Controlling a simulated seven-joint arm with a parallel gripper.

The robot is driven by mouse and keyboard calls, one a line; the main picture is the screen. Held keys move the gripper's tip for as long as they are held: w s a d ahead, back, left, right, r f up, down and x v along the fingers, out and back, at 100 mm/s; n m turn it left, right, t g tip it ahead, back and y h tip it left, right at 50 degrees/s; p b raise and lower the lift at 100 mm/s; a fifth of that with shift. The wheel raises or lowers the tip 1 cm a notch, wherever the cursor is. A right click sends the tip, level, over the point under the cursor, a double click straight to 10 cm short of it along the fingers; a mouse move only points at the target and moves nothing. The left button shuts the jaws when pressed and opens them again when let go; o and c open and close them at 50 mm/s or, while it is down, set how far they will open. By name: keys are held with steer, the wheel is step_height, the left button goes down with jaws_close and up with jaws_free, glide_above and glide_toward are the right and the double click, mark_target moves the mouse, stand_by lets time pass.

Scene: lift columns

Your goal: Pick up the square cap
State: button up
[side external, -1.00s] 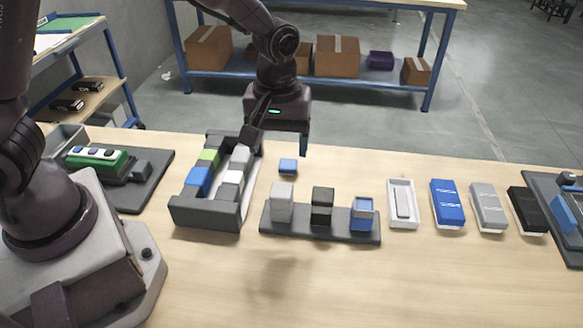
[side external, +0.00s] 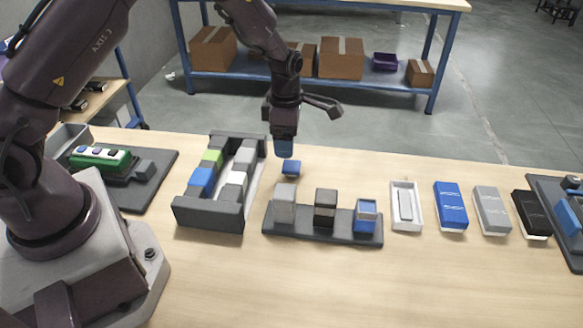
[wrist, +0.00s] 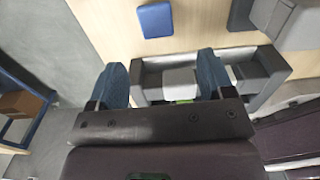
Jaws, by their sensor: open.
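A small blue square cap (side external: 291,168) lies flat on the wooden table, behind the dark base with three block columns. It also shows in the wrist view (wrist: 155,20), ahead of the fingertips and roughly between them sideways. My gripper (side external: 284,147) points down just above and slightly behind the cap in the side view. In the wrist view its two blue fingertips (wrist: 161,75) are wide apart with nothing between them. The gripper does not appear to touch the cap.
A dark rack (side external: 210,223) with coloured blocks stands left of the cap. The dark base (side external: 342,236) carries three columns in front of it. White, blue, grey and black boxes (side external: 450,207) line the right side. Bare table (side external: 340,170) lies right of the cap.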

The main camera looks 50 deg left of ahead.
mark_target(287, 165)
step_height(287, 165, down, 9)
steer(key=shift+w+r, duration=0.15)
steer(key=shift+r, duration=0.05)
steer(key=c, duration=1)
steer(key=shift+r, duration=0.1)
